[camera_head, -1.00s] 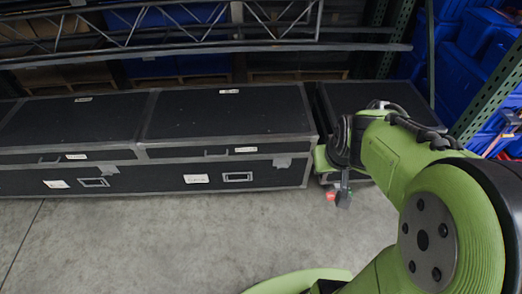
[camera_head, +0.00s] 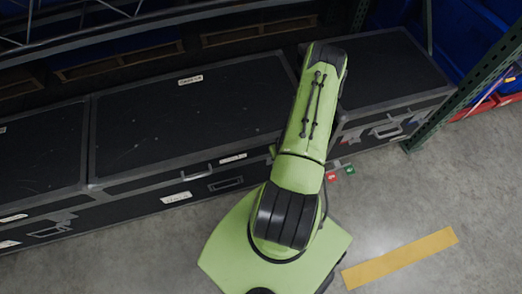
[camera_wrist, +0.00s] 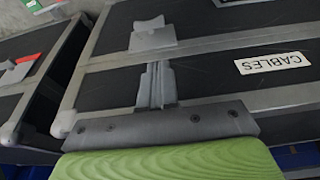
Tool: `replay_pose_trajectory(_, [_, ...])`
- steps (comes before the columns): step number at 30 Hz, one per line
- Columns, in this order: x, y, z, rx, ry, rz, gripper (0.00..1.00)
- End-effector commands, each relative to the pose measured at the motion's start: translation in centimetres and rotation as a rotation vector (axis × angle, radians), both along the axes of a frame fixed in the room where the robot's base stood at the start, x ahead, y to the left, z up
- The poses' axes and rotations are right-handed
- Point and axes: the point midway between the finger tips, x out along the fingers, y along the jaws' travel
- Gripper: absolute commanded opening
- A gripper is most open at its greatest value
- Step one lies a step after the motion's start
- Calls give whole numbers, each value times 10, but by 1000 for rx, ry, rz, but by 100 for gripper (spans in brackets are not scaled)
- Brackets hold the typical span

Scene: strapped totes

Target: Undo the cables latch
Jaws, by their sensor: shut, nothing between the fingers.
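The black, grey-edged cables case (camera_wrist: 100,92) fills the wrist view, upside down, with its white CABLES label (camera_wrist: 273,63) at the right. Its grey metal latch (camera_wrist: 151,36) is at the upper middle, across the lid seam. My gripper (camera_wrist: 155,68) is shut and empty, with its narrow fingers pointing at the latch. The tips are just below the latch in the picture; I cannot tell whether they touch it. In the head view the cables case appears to be the middle one (camera_head: 190,105). My arm hides its latch and my gripper there.
Another black case (camera_head: 390,70) stands to the right, with a red-marked latch (camera_wrist: 18,68) across a narrow gap in the wrist view. A rack post (camera_head: 470,85) rises at the right. Open concrete floor lies in front, with a yellow stripe (camera_head: 400,258).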

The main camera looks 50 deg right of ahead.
Motion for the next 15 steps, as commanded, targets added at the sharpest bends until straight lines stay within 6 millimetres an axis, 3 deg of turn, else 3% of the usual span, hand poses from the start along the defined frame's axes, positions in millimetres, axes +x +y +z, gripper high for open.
replay_pose_trajectory(5, [2, -1, -17, 1, 0, -3, 0])
replay_pose_trajectory(15, [20, -12, -90, 1, -1, -4, 0])
